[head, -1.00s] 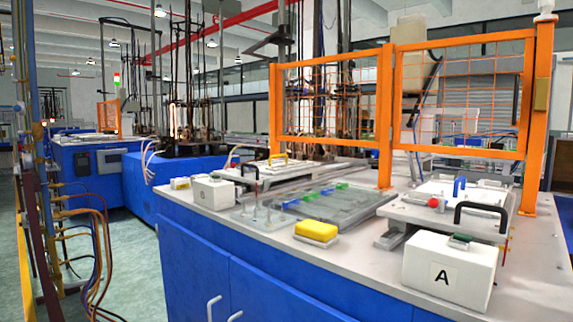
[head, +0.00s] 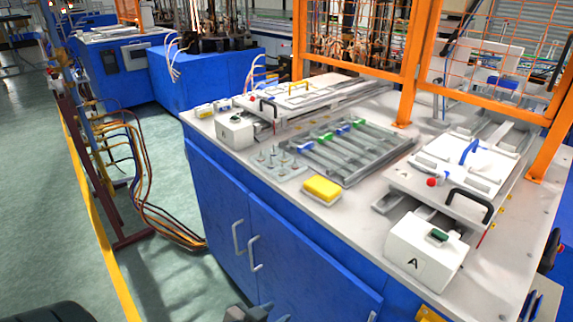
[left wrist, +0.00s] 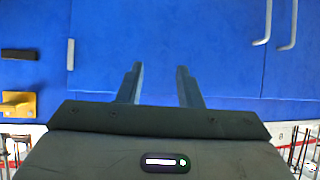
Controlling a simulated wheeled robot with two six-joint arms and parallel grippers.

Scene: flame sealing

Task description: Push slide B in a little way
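Two white slide assemblies lie on the worktop, and I see no letter B on either. The left slide (head: 309,93) has a yellow handle and lies toward the back. The right slide (head: 462,163) has a black handle, a blue handle and a red knob, with a white box marked A (head: 425,255) in front of it. My left gripper (head: 240,312) shows only partly at the bottom edge, low before the blue cabinet and apart from both slides. In the left wrist view its two fingers (left wrist: 160,78) are apart with nothing between them. My right gripper is not seen.
A yellow block (head: 322,189), a plate of small pegs (head: 279,163) and a grey tray with blue and green pieces (head: 346,170) sit mid-worktop. A smaller white box (head: 236,131) stands at left. Orange mesh guards (head: 412,75) rise behind. Blue cabinet doors (head: 270,235) face me.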

